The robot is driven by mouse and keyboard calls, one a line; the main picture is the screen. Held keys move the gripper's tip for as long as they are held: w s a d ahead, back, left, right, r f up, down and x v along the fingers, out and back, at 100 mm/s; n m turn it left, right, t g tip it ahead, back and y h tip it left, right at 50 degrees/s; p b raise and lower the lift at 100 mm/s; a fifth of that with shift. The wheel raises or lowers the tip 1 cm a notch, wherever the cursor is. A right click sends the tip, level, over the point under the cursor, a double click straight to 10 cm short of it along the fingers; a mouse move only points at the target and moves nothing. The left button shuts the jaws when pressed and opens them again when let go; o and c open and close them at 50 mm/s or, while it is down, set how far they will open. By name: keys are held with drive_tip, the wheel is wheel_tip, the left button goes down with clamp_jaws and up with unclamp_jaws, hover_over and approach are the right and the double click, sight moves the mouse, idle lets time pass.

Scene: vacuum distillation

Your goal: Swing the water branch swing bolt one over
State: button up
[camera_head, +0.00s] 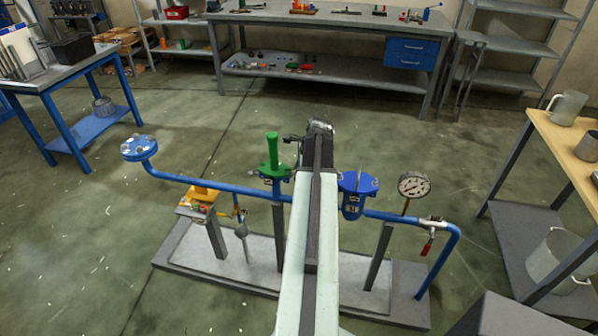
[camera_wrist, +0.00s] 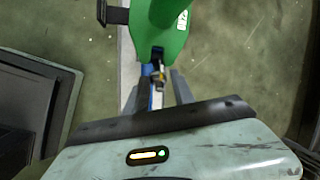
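The blue pipe (camera_head: 222,188) runs across the stand and carries a green-handled fitting (camera_head: 272,155) left of my arm and a blue capped body (camera_head: 352,201) right of it. In the wrist view, a green part (camera_wrist: 172,40) fills the top centre. Below it is a small metal bolt-like piece (camera_wrist: 159,73) by a blue pipe; I cannot tell whether this is swing bolt one. My gripper (camera_head: 294,142) is beside the green handle, largely hidden by my arm.
A pressure gauge (camera_head: 414,185) and a red-handled valve (camera_head: 428,240) stand to the right. A yellow fitting (camera_head: 202,197) and a blue flange (camera_head: 139,148) are at left. A wooden-topped table (camera_head: 562,145) is at right; open floor lies behind the stand.

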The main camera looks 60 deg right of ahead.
drive_tip(key=p+v, duration=0.7)
drive_tip(key=shift+r, duration=0.4)
drive_tip(key=shift+s, duration=0.1)
